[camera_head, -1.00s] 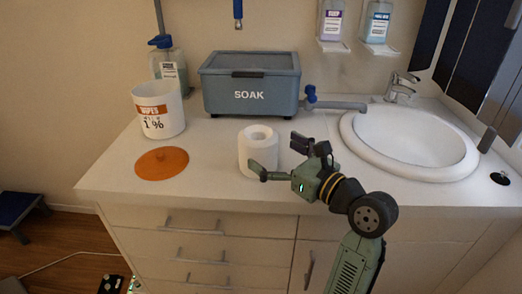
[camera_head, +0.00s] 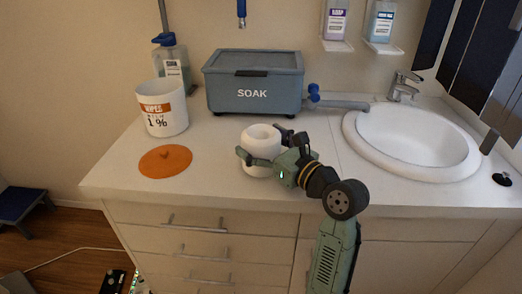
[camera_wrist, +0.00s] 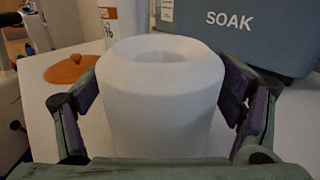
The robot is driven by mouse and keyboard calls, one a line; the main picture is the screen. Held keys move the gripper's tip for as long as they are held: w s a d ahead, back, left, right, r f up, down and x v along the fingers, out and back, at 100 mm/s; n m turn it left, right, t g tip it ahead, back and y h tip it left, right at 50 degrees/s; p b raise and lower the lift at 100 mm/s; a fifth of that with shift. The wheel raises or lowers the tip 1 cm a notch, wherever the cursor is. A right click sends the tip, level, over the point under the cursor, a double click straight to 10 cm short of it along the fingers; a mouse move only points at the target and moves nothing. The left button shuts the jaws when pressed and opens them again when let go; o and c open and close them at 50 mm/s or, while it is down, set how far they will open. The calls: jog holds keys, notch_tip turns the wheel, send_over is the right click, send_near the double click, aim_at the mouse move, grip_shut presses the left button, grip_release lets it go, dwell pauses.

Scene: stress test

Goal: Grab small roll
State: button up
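The small roll (camera_head: 262,171) is a white cylinder with a hole in its top, standing upright on the counter near the front edge. It fills the middle of the wrist view (camera_wrist: 160,100). My gripper (camera_head: 262,146) is at the roll from the right and front, with one finger on either side of it. The wrist view shows the fingers spread wide, their dark pads close to the roll's left and right sides. I cannot tell whether the pads touch it. The roll's lower part is hidden behind my gripper in the wrist view.
An orange disc (camera_head: 165,161) lies left of the roll. A white wipes tub (camera_head: 162,108) stands behind the disc. A grey SOAK box (camera_head: 253,83) stands behind the roll, with a blue tap at its right. A sink (camera_head: 412,141) is at the right.

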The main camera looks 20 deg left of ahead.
jog(key=c, duration=1)
jog(key=shift+r, duration=0.15)
